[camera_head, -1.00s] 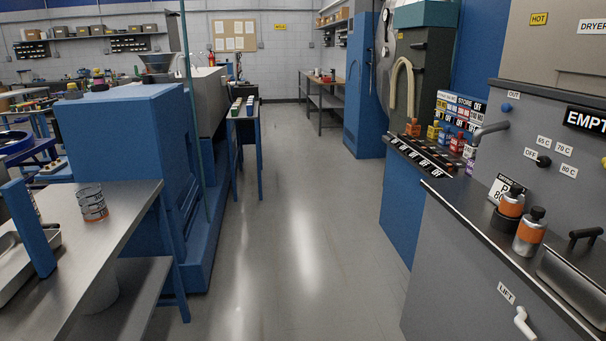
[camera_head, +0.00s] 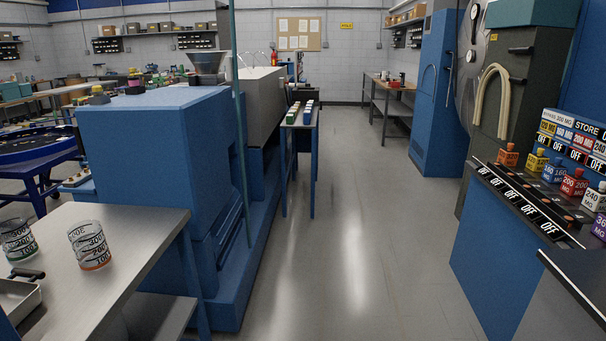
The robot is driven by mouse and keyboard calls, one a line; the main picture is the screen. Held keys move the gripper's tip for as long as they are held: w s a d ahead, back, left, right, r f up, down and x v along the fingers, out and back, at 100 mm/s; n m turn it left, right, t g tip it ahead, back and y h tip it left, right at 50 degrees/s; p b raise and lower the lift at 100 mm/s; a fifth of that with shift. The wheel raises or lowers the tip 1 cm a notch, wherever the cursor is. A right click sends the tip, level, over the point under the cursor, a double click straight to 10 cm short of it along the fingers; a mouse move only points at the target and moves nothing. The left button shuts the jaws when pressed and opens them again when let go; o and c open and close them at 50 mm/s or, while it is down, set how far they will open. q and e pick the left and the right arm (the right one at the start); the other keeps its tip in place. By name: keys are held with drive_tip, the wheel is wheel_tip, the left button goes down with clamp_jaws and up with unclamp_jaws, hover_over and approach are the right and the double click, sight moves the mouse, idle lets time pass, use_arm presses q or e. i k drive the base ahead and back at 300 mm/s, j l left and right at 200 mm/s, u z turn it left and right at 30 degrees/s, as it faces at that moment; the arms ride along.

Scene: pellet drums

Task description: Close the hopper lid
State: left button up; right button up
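A grey funnel-shaped hopper (camera_head: 207,62) stands on top of the large blue machine (camera_head: 150,135) left of the middle. Its rim is wide and its body narrows downward. I cannot tell at this size whether a lid is on it or beside it. Neither of my grippers shows in the view.
A metal table (camera_head: 130,235) at the front left bears two marked clear beakers (camera_head: 90,246) and part of a tray. A thin green post (camera_head: 240,120) stands beside the blue machine. A blue counter (camera_head: 500,265) with small bottles is on the right. The grey aisle floor (camera_head: 340,240) is clear.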

sight(222, 9)
drive_tip(key=i, duration=2.8)
drive_tip(key=i+u, duration=0.15)
drive_tip(key=u, duration=0.2)
drive_tip(key=i+l+u, duration=0.1)
drive_tip(key=u, duration=0.25)
drive_tip(key=i+u, duration=0.1)
drive_tip(key=u, duration=0.2)
drive_tip(key=l, duration=0.1)
